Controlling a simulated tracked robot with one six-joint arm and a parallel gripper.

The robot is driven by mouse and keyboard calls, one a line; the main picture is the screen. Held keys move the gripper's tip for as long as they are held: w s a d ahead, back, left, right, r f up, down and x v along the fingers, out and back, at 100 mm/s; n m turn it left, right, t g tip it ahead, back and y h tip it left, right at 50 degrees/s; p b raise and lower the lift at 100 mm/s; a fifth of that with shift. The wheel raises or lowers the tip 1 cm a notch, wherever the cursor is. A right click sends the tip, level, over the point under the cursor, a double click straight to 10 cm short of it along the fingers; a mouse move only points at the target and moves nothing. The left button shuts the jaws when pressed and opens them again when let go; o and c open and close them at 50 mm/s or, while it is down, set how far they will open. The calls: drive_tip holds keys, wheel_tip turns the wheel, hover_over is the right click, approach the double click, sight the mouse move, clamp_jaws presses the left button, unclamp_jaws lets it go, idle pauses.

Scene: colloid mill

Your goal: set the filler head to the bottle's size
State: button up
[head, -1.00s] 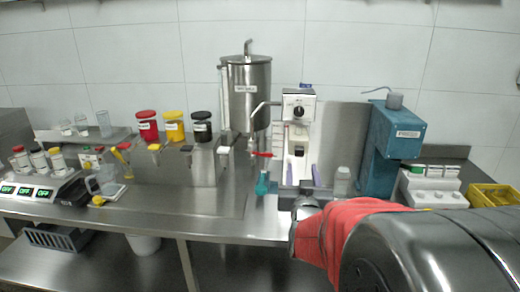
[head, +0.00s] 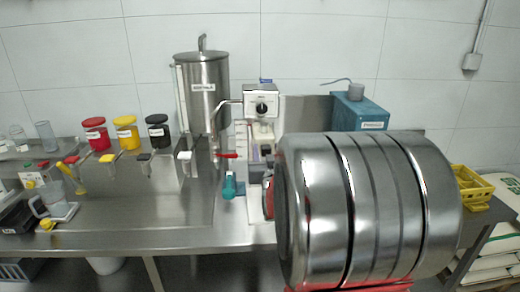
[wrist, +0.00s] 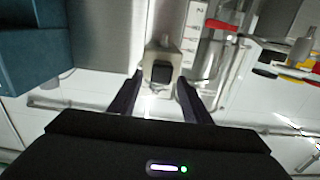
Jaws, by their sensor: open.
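The filler (head: 263,105) is a white unit with a black knob on the bench, in the middle of the head view. In the wrist view a cream block with a dark square face (wrist: 162,66), seemingly the filler head, sits beside a white scale strip (wrist: 193,32) with printed marks. My gripper (wrist: 160,80) is open, its dark fingers either side of the block's near end. I cannot tell whether they touch it. In the head view my arm hides the gripper and the filler's lower right side. I cannot make out the bottle now.
A red lever (head: 228,156) and a teal part (head: 230,186) sit left of the filler. A steel hopper (head: 204,92) stands behind it. A blue machine (head: 360,112) stands to the right, partly behind my arm.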

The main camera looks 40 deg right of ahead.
drive_tip(key=shift+w+d, duration=0.2)
drive_tip(key=shift+c, duration=0.5)
clamp_jaws()
